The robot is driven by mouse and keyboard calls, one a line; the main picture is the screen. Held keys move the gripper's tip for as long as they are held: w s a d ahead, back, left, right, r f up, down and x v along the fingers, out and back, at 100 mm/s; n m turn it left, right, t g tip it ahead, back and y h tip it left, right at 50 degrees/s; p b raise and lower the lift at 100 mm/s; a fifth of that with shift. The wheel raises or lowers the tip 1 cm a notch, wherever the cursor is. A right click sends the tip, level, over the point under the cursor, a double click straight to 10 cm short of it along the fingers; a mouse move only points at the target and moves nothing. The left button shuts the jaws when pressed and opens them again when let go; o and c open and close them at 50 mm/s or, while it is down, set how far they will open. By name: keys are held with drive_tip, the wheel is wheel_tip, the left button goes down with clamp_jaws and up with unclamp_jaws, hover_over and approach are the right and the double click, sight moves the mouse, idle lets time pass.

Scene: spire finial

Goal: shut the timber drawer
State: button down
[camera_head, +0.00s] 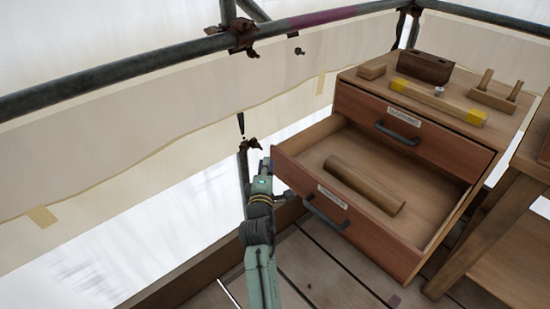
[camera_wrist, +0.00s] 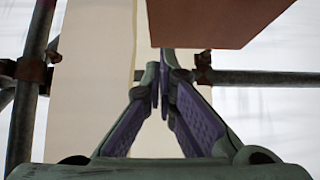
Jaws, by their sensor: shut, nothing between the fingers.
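The open lower drawer (camera_head: 345,225) has a reddish-brown front with a dark bar handle (camera_head: 325,214) and a small white label, too small to read. It is pulled well out of the wooden cabinet, and a round length of timber (camera_head: 364,186) lies in it. My gripper (camera_head: 265,166) is beside the left end of the drawer front; contact cannot be told. In the wrist view my gripper's fingers (camera_wrist: 164,92) are shut together and empty. A reddish-brown panel corner, seemingly the drawer front (camera_wrist: 215,22), shows above and right of the fingertips.
The upper drawer (camera_head: 415,132) is shut. On the cabinet top lie a dark block (camera_head: 425,67), a yellow-ended bar (camera_head: 437,101) and a pegged piece (camera_head: 493,95). A scaffold rail (camera_head: 130,71) runs behind. A wooden table (camera_head: 495,225) stands at right.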

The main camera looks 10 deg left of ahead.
sight(277, 150)
drive_tip(key=shift+w+d+p, duration=0.4)
drive_tip(key=shift+w+d, duration=0.75)
drive_tip(key=shift+w, duration=0.15)
